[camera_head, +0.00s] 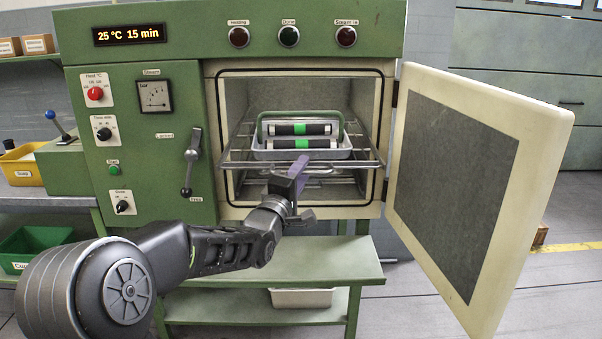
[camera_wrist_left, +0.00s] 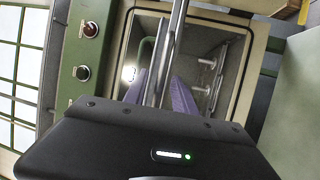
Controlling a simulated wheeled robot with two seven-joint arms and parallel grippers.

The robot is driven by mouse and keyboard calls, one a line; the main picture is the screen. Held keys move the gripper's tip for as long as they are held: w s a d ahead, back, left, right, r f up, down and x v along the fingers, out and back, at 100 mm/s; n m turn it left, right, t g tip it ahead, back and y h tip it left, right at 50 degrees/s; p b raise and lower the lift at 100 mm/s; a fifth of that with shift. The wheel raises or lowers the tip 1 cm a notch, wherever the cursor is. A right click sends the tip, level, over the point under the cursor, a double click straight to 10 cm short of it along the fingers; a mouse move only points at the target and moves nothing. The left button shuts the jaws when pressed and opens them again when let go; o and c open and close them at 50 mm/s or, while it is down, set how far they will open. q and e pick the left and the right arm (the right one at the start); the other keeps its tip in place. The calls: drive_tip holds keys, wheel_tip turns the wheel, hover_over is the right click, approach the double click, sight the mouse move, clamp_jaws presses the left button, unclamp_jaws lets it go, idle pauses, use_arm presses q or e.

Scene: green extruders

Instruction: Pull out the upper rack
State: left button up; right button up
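The upper rack (camera_head: 236,159) is a wire shelf in the open oven chamber, with its front rails at the chamber mouth. It carries a metal tray (camera_head: 343,154) with a green handle and two dark cylinders with green bands. My left gripper (camera_head: 299,172) is at the middle of the rack's front edge. In the left wrist view its purple fingers (camera_wrist_left: 162,88) lie on either side of the rack's front rails (camera_wrist_left: 176,25). Whether they press on the rails cannot be told. The gripper body hides part of the rails. My right gripper is not in view.
The oven door (camera_head: 549,135) stands wide open on the right. A lower rack (camera_head: 345,182) lies below in the chamber. A lever (camera_head: 190,165) is on the front panel at left.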

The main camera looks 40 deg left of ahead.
use_arm(q)
drive_tip(key=shift+s, duration=0.1)
drive_tip(key=b+v, duration=0.1)
drive_tip(key=v, duration=0.6)
drive_tip(key=shift+s, duration=0.3)
drive_tip(key=shift+d, duration=0.1)
